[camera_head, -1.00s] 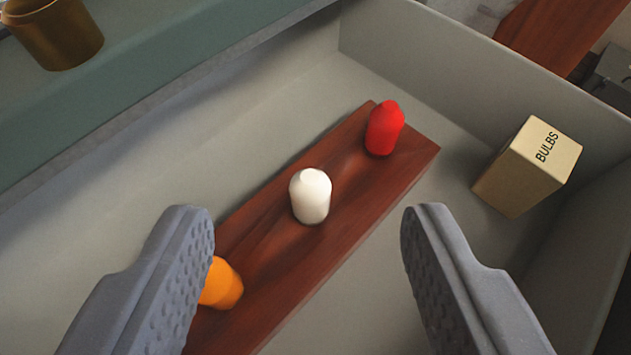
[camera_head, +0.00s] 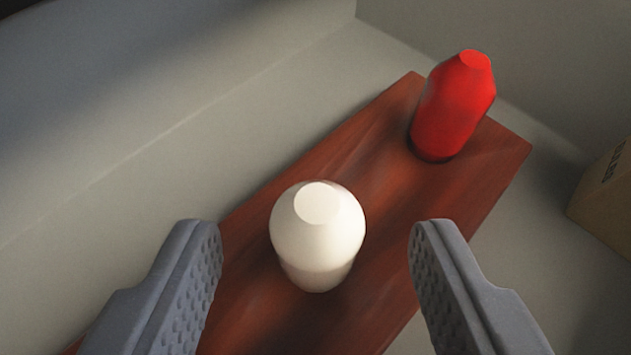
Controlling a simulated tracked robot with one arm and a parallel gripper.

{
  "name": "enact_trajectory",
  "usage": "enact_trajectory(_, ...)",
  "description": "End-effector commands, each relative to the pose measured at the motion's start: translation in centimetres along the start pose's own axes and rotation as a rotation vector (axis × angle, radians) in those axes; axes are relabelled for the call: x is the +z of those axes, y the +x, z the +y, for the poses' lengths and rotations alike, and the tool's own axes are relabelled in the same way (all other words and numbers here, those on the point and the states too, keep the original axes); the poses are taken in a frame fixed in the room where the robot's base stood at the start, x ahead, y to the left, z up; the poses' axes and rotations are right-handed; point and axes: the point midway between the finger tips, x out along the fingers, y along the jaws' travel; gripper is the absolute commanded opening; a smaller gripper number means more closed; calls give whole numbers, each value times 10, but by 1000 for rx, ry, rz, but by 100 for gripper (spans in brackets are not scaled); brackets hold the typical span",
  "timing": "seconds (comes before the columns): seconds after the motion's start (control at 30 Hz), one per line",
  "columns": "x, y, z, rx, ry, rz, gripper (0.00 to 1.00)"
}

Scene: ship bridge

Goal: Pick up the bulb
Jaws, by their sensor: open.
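A white bulb (camera_head: 318,245) stands upright on a reddish-brown wooden board (camera_head: 385,160), near the middle of the view. A red bulb (camera_head: 453,110) stands on the same board, farther back and to the right. My gripper (camera_head: 316,245) is open and empty. Its two grey padded fingers show at the lower left and lower right, with the white bulb in the gap between them in the picture. Neither finger touches the bulb. No orange bulb shows in this view now.
The board lies in a grey tray or drawer with a wall (camera_head: 200,65) along the back left and another at the upper right. A cardboard box (camera_head: 606,195) is cut off at the right edge, close to the red bulb's side.

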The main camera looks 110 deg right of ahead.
Motion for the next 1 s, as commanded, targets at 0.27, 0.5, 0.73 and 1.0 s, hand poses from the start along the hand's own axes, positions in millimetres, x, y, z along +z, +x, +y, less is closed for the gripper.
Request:
enact_trajectory(0.27, 0, 9, 0, 0, 0, 0, 51)
enact_trajectory(0.5, 0, 9, 0, 0, 1, 0, 10)
enact_trajectory(0.73, 0, 9, 0, -1, 0, -1, 4)
enact_trajectory(1.0, -9, 4, 0, -1, 3, -1, 4)
